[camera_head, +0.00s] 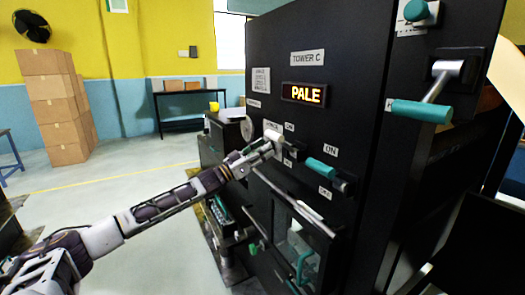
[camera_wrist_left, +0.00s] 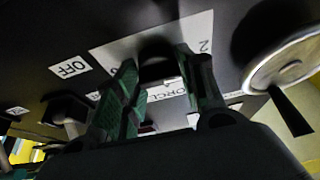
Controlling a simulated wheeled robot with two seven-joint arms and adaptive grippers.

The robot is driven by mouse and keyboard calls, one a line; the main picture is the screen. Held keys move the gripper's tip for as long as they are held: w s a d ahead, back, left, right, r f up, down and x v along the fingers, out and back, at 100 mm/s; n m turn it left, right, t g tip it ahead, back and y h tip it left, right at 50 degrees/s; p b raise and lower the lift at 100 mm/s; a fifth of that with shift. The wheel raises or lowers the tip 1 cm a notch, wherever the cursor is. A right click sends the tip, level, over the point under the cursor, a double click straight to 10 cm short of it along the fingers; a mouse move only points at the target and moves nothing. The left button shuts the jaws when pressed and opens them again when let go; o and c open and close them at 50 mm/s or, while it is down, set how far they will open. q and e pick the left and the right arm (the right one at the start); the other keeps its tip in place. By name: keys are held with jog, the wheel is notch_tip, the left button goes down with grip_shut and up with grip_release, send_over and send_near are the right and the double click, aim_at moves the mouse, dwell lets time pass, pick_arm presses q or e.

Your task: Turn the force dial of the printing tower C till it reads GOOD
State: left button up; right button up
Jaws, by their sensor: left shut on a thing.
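Printing tower C (camera_head: 322,55) is a tall black cabinet. Its lit display (camera_head: 304,93) reads PALE in orange-yellow letters. My left gripper (camera_head: 273,141) reaches in from the left to the panel below the display. In the left wrist view its fingers stand on both sides of the dark force dial (camera_wrist_left: 157,64), and it is shut on the dial. The pale dial plate (camera_wrist_left: 110,45) carries a partly covered FORCE label and a 2. In the head view the gripper mostly hides the dial. My right gripper is out of view.
A teal-handled lever (camera_head: 321,169) with ON and OFF labels sits right of the dial. A round handwheel (camera_head: 247,129) is close on the left. A larger teal-handled lever (camera_head: 421,111) juts out at the right. Stacked boxes (camera_head: 55,103) stand far left, with open floor before them.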

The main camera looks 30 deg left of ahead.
pick_arm(q)
jog(key=shift+m, duration=0.6)
jog(key=shift+w+a+m+g+h+p, duration=0.1)
jog(key=shift+m+g+h+p, duration=0.4)
jog(key=shift+m, duration=1.4)
jog(key=shift+s+m+g+h+p, duration=0.1)
jog(key=shift+m+g+h, duration=0.85)
jog(key=shift+m, duration=0.95)
jog(key=shift+w+a+m+g+h+p, duration=0.2)
jog(key=shift+m+g+h, duration=0.5)
jog(key=shift+m, duration=1.2)
jog(key=shift+s+d, duration=0.1)
jog(key=shift+d, duration=0.05)
jog(key=o, duration=1)
jog(key=shift+s, duration=0.1)
